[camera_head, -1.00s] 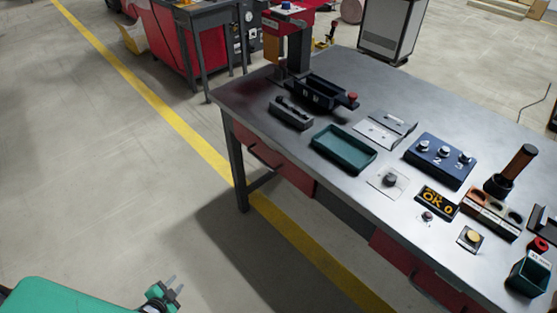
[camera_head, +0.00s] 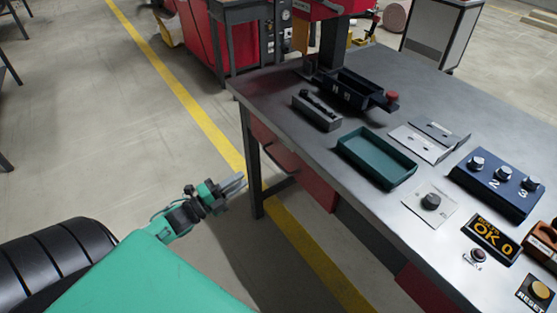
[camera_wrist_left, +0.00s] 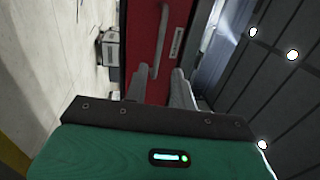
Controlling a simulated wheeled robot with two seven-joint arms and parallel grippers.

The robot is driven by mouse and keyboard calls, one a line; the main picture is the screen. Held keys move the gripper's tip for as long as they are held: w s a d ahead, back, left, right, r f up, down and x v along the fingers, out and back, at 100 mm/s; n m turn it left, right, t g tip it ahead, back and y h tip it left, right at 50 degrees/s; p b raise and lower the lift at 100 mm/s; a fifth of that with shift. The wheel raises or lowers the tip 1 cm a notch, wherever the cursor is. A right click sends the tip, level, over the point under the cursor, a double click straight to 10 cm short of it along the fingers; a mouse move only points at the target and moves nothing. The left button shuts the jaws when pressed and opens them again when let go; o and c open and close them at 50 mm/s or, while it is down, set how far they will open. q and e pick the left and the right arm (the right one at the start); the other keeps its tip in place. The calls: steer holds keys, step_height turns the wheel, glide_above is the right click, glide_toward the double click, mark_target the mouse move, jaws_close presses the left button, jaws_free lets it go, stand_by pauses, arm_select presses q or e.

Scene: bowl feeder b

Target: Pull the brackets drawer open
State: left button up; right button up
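A red drawer front (camera_head: 305,172) sits under the left part of the metal table, with a dark bar handle (camera_head: 279,162). It looks closed. In the left wrist view the red drawer front (camera_wrist_left: 147,20) fills the middle, with its grey handle (camera_wrist_left: 160,42) and a small label too small to read. My left gripper (camera_head: 236,183) is left of the drawer, apart from the handle. In the wrist view its fingers (camera_wrist_left: 159,75) are spread with nothing between them, and the handle lies ahead of them. My right gripper is out of view.
A table leg (camera_head: 251,165) stands close to my left gripper. Another red drawer (camera_head: 428,289) is farther right. The floor left of the table is open.

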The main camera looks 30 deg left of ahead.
mark_target(273, 158)
arm_select(q)
steer(key=x, duration=1.2)
steer(key=shift+w, duration=0.3)
jaws_close()
